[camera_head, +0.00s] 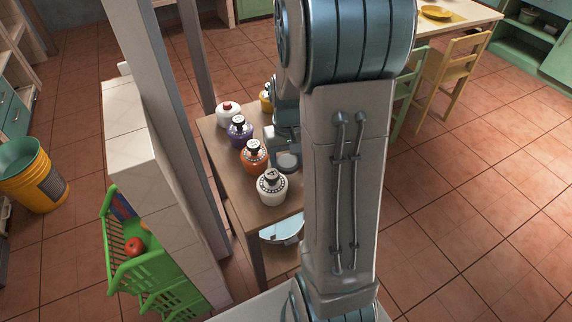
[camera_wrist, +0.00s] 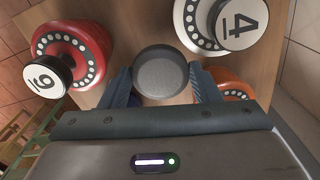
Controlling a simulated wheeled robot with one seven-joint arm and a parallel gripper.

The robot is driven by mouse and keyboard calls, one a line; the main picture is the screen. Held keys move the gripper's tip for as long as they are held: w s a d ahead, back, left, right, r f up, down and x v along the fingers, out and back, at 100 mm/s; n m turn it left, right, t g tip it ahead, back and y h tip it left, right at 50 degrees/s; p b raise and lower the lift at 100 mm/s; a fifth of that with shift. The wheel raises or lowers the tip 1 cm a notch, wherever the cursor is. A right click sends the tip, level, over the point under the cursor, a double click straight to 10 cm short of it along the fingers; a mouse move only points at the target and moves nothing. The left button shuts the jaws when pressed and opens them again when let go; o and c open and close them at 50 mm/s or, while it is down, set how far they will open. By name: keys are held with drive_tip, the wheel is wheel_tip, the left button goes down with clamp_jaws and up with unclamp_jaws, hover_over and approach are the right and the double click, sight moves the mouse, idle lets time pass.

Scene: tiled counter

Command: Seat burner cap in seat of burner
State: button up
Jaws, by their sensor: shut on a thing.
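A dark grey round disc, likely the burner cap (camera_wrist: 160,74), sits between the two fingers of my gripper (camera_wrist: 162,88) in the wrist view. My gripper is shut on it. In the head view the grey disc (camera_head: 288,162) shows at my gripper, over the right part of the wooden table (camera_head: 291,197). I cannot tell its height above the table. I see no burner with an open seat in either view; my arm hides part of the table in the head view.
A white canister (camera_head: 271,188), an orange canister (camera_head: 254,156) and a purple canister (camera_head: 239,131) stand in a row left of my gripper. In the wrist view a red canister (camera_wrist: 75,50) is at left and a white canister (camera_wrist: 192,28) at upper right, close to the disc.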

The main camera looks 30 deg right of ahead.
sight(287, 162)
drive_tip(key=shift+f, duration=1.7)
drive_tip(key=shift+f, duration=0.15)
drive_tip(key=o, duration=0.6)
drive_tip(key=shift+o, duration=0.6)
